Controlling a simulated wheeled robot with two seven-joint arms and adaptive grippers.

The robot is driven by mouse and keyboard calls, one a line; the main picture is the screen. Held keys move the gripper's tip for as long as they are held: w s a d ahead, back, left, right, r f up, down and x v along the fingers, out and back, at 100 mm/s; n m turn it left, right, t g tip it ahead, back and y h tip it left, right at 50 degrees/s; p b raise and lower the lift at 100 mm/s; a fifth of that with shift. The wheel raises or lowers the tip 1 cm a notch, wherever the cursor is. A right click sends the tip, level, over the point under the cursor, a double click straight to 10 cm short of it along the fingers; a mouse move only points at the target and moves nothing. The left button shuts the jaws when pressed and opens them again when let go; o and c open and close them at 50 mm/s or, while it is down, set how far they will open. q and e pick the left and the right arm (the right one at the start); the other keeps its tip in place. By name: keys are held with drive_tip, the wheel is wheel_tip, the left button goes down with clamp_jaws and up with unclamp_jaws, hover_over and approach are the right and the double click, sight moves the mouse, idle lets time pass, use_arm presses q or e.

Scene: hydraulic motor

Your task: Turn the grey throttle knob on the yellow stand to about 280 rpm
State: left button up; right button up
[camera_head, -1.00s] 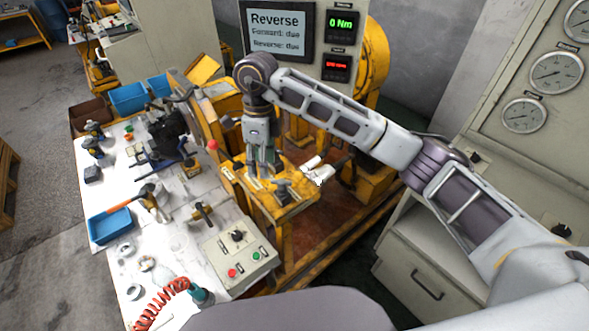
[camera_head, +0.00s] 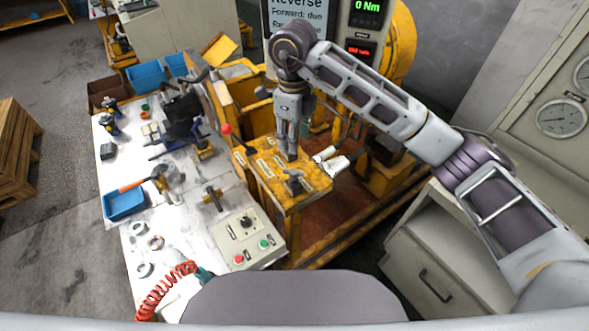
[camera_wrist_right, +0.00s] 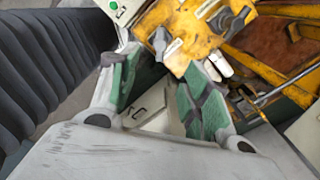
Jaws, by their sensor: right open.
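The yellow stand (camera_head: 268,178) has white labels on top. A grey handled knob (camera_head: 294,183) sits near its front right corner, upright on the top. My right gripper (camera_head: 288,157) points down above the stand, just behind this knob and apart from it. In the right wrist view my right gripper (camera_wrist_right: 162,58) is open, its green-padded fingers apart and empty. There a grey knob (camera_wrist_right: 160,42) on the stand (camera_wrist_right: 200,40) lies just beyond and between the fingertips. A second grey handle (camera_wrist_right: 225,22) stands farther along. My left gripper is not in view.
The green display (camera_head: 366,6) reads 0 Nm; the red rpm display (camera_head: 360,48) is unreadable. White gloves (camera_head: 330,160) lie right of the stand. A red-tipped lever (camera_head: 226,130) is at its left. A button box (camera_head: 240,238) sits on the bench, front left.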

sight(294, 171)
drive_tip(key=shift+f, duration=0.1)
idle(0.4)
drive_tip(key=shift+f+p, duration=1.45)
drive_tip(key=shift+f, duration=5.4)
clamp_jaws()
